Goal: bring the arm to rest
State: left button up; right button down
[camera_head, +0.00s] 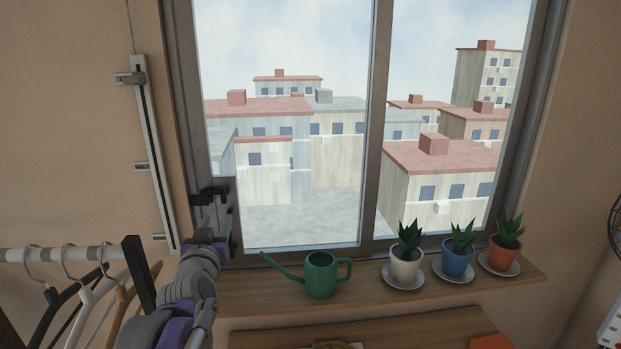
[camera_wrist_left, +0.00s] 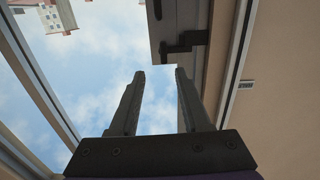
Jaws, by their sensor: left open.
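My left arm (camera_head: 185,290) comes in from the bottom left in the head view and reaches up to the lower left corner of the window. My left gripper (camera_head: 208,222) is there, in front of the window's left frame. In the left wrist view, its two fingers (camera_wrist_left: 159,74) stand apart with nothing between them. A grey plate with a dark handle (camera_wrist_left: 185,42) shows just beyond the fingertips, apart from them in the picture. My right gripper is in neither view.
A clothes rail (camera_head: 60,254) with several hangers is left of my arm. On the wooden sill (camera_head: 350,297) stand a green watering can (camera_head: 320,275), then white (camera_head: 405,268), blue (camera_head: 457,263) and orange (camera_head: 505,254) plant pots on saucers. A vertical rail (camera_head: 154,160) runs along the left wall.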

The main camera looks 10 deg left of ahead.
pick_arm(q)
jog(key=s+d+f+m+g+h, duration=0.1)
jog(key=s+d+f+g+h, duration=0.15)
jog(key=s+d+f, duration=0.45)
jog(key=s+d+f+m+g+h, duration=0.1)
jog(key=s+d+f+g+h, duration=0.15)
jog(key=s+f, duration=0.4)
jog(key=s+d+f+g, duration=0.2)
jog(key=s+f+g, duration=0.4)
jog(key=s+f, duration=1.1)
jog(key=shift+f+m+g+y, duration=0.2)
jog(key=shift+m+g+y, duration=0.1)
jog(key=shift+m, duration=0.1)
